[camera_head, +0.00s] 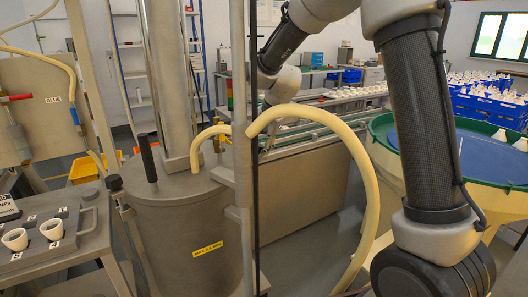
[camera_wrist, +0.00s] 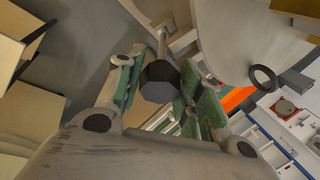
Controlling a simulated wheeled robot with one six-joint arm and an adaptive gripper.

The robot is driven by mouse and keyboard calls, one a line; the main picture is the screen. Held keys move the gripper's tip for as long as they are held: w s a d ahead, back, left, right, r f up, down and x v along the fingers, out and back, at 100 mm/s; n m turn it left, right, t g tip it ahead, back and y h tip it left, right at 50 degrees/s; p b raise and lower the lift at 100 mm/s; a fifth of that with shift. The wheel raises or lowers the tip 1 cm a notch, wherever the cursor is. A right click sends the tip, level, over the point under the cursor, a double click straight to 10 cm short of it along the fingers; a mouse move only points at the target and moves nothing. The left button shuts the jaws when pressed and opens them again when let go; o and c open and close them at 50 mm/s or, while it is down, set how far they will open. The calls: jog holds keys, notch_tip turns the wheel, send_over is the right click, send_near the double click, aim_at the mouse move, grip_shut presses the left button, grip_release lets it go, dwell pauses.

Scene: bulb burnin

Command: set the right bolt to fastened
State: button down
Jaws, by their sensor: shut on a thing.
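A bolt with a dark hexagonal head (camera_wrist: 160,82) sits between the green-padded fingers of my gripper (camera_wrist: 160,72) in the wrist view. A pale rod runs from behind the head towards the top of that view. My gripper is shut on the bolt head, with one finger on each side. I cannot tell from the pictures how far the bolt is turned.
A grey tank (camera_head: 185,235) with a black handle (camera_head: 148,158) stands in front, beside a thin post. A cream hose (camera_head: 372,190) arches to its right. A bench with white cups (camera_head: 15,239) is at left. A green-rimmed round table (camera_head: 500,172) and blue crates (camera_head: 490,108) are at right.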

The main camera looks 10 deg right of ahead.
jog(key=shift+a+r, duration=0.25)
jog(key=shift+a, duration=0.55)
jog(key=shift+a+r, duration=0.25)
jog(key=shift+a, duration=0.55)
jog(key=c, duration=0.9)
grip_release()
jog(key=shift+c, duration=0.2)
jog(key=v, duration=1.2)
jog(key=shift+f, duration=0.1)
